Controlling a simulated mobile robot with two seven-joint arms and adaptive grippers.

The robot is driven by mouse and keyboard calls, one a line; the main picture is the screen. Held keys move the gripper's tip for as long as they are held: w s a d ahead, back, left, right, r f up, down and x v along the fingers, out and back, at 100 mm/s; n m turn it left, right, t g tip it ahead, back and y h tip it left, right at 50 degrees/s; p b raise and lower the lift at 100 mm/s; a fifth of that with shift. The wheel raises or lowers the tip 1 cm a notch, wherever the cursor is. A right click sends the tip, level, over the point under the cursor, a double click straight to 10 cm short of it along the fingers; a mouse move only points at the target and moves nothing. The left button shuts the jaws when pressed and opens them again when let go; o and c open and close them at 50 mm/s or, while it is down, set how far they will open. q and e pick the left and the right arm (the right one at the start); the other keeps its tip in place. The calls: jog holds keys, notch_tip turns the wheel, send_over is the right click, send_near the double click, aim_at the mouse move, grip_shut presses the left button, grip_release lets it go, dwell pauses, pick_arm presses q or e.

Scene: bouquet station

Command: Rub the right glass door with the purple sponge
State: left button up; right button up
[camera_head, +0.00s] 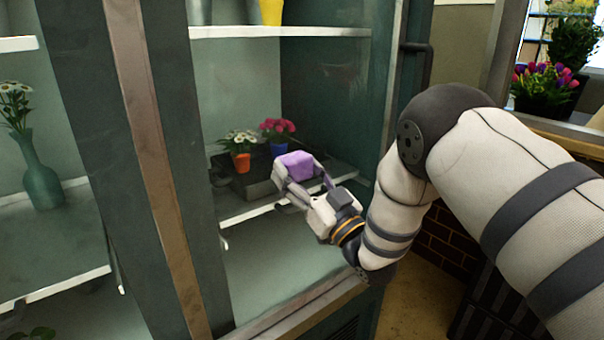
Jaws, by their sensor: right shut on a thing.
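My right gripper (298,181) reaches in from the right and is shut on the purple sponge (296,165). The sponge sits between its fingers, in front of the right section of the cabinet. The right glass door (318,95) covers this section, with a dark handle (418,62) on its right side. I cannot tell whether the sponge touches the glass. My left gripper is not in view.
Behind the sponge, small pots with white flowers (240,142) and pink flowers (278,130) stand on a shelf. A teal vase (42,185) with daisies stands in the left section. A brown-edged post (150,150) divides the sections. Potted flowers (545,85) stand by the window.

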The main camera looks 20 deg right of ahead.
jog(key=shift+w+a+b, duration=0.3)
jog(key=shift+w+a, duration=0.05)
jog(key=shift+w, duration=0.55)
dwell(0.5)
jog(key=shift+d, duration=0.1)
